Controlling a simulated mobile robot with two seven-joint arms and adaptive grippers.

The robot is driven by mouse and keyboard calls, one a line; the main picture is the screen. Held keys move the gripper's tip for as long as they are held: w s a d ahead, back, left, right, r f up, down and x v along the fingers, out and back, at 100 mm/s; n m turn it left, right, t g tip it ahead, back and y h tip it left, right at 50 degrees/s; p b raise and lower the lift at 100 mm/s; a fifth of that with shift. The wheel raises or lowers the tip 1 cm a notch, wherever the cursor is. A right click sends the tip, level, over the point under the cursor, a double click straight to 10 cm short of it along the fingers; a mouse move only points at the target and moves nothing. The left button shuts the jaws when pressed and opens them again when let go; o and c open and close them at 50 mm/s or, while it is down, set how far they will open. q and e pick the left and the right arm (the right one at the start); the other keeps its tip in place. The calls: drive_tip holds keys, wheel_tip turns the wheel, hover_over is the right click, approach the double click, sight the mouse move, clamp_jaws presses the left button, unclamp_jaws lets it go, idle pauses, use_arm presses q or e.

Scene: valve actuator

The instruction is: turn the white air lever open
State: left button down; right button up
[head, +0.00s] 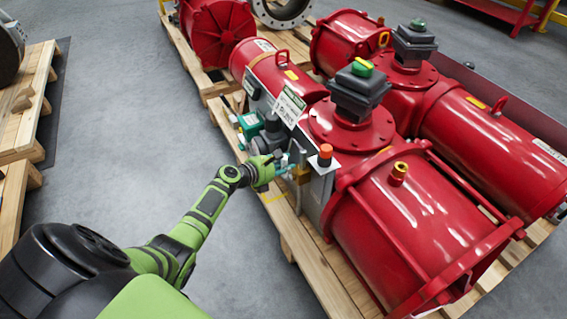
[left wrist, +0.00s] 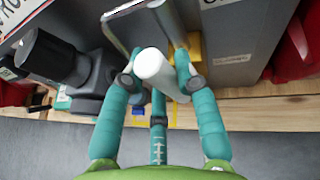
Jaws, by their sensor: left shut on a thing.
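The white air lever (left wrist: 152,64) shows in the left wrist view as a pale rounded bar between the teal fingers of my left gripper (left wrist: 160,82). The fingers close around it from both sides, and a third finger lies below it. In the head view my left gripper (head: 278,168) is at the side of the red valve actuator (head: 345,125), by its grey control panel. The lever cannot be made out there. My right gripper is not in view.
A black cylindrical fitting (left wrist: 48,57) is left of the fingers in the wrist view. A grey box (left wrist: 228,45) stands close on the right. An orange-topped button (head: 325,152) is near the hand.

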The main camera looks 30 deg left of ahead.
use_arm(q)
drive_tip(key=shift+d, duration=0.1)
drive_tip(key=c, duration=0.9)
unclamp_jaws()
drive_tip(key=shift+f, duration=0.1)
drive_tip(key=v, duration=1.2)
